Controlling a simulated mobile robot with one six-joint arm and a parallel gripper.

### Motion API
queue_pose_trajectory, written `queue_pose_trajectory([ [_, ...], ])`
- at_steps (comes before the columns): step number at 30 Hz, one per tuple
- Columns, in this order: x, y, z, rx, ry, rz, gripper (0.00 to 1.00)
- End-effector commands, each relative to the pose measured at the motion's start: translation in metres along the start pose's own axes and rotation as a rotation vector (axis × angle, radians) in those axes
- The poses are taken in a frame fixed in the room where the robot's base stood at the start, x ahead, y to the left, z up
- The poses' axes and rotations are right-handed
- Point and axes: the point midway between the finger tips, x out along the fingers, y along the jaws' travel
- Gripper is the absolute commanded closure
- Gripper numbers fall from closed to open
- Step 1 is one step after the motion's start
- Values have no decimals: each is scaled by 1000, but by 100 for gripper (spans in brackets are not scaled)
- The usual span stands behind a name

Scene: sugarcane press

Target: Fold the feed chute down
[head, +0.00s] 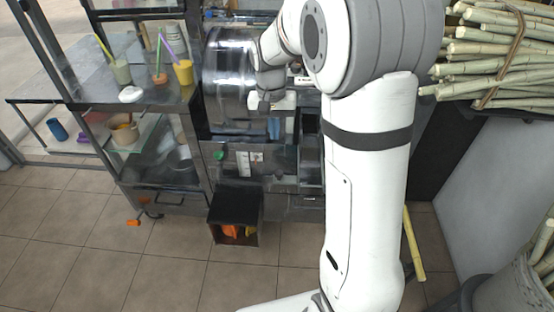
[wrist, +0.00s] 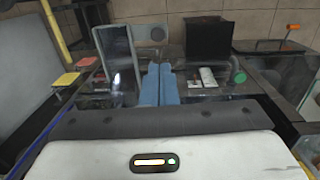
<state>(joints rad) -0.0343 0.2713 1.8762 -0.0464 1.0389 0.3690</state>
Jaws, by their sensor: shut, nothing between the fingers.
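A metal-framed upright panel (wrist: 117,52), which looks like the feed chute, stands on the press front in the wrist view. It seems to match a narrow panel (head: 311,150) right of my gripper in the head view. My gripper's blue fingers (wrist: 157,70) are shut and empty, just beside the panel. I cannot tell whether they touch it. In the head view my gripper (head: 275,125) is in front of the press (head: 228,80), a shiny metal housing. My arm hides the right part of the press. A green button (wrist: 237,77) and a label (wrist: 207,76) sit on its front.
A black box (head: 235,205) with orange and yellow things inside stands on the floor below the press. A counter with drink cups (head: 183,72) is at the left. Bundled cane (head: 500,50) lies at the right. The tiled floor (head: 80,260) at front left is mostly clear.

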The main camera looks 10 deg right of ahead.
Motion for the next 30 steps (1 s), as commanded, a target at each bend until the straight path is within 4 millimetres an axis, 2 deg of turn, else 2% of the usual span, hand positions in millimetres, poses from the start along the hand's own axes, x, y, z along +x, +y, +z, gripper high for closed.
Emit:
queue_pose_trajectory([
  [12, 84, 1, 1, 1, -5, 2, 100],
  [18, 115, 2, 1, 1, -2, 1, 100],
  [24, 129, 2, 1, 1, -1, 0, 100],
  [30, 130, 2, 0, 2, 0, 0, 100],
])
